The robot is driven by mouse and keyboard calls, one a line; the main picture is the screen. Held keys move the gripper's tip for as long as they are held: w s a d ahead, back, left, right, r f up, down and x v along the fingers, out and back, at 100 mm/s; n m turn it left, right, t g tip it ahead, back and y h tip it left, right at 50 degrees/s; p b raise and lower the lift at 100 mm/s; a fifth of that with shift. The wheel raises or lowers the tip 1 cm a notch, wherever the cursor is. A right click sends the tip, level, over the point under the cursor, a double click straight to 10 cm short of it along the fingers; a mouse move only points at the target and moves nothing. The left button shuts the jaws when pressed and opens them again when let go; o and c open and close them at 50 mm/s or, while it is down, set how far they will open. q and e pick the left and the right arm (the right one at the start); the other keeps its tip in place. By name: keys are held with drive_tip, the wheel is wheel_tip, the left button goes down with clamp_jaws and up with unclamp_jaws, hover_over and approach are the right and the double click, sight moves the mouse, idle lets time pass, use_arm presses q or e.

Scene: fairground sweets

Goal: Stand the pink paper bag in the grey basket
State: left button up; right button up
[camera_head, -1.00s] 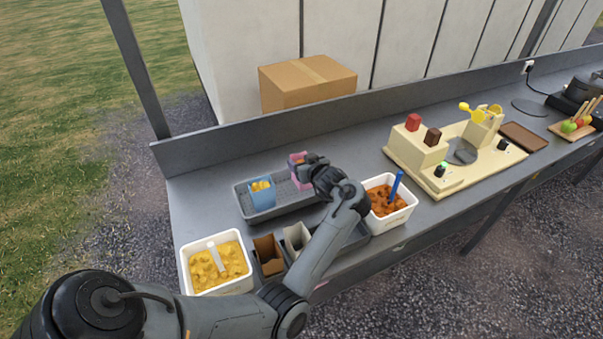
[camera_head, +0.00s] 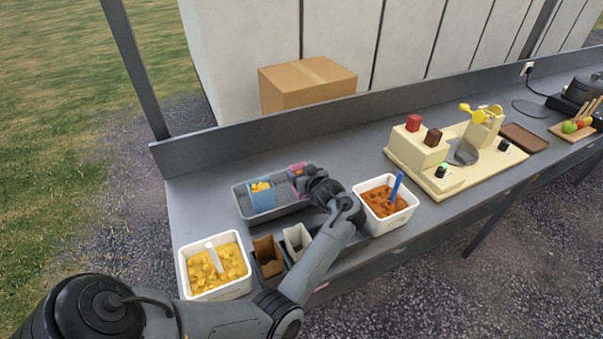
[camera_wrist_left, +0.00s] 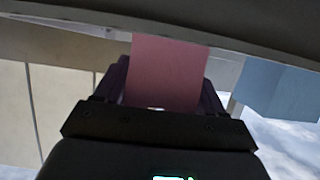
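The pink paper bag (camera_head: 298,180) is at the right end of the grey basket (camera_head: 248,217) in the head view, low within its outline. My left gripper (camera_head: 303,175) is shut on the bag. In the left wrist view the pink bag (camera_wrist_left: 166,72) sits between the two fingers (camera_wrist_left: 160,95). Whether the bag's base touches the basket floor is hidden by the gripper. A blue paper bag (camera_head: 261,196) with yellow contents stands in the left part of the basket. It also shows at the right of the left wrist view (camera_wrist_left: 275,90). My right gripper is not in view.
A white tub of yellow sweets (camera_head: 215,267), a brown bag (camera_head: 268,256) and a white bag (camera_head: 297,240) are in front of the basket. A white tub of orange-brown sweets (camera_head: 385,205) stands to the right. A cream machine (camera_head: 450,150) is farther right.

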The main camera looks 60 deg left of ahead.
use_arm(q)
drive_tip(key=shift+o, duration=1.4)
drive_tip(key=shift+r, duration=0.25)
drive_tip(key=p+v, duration=0.2)
drive_tip(key=v, duration=1)
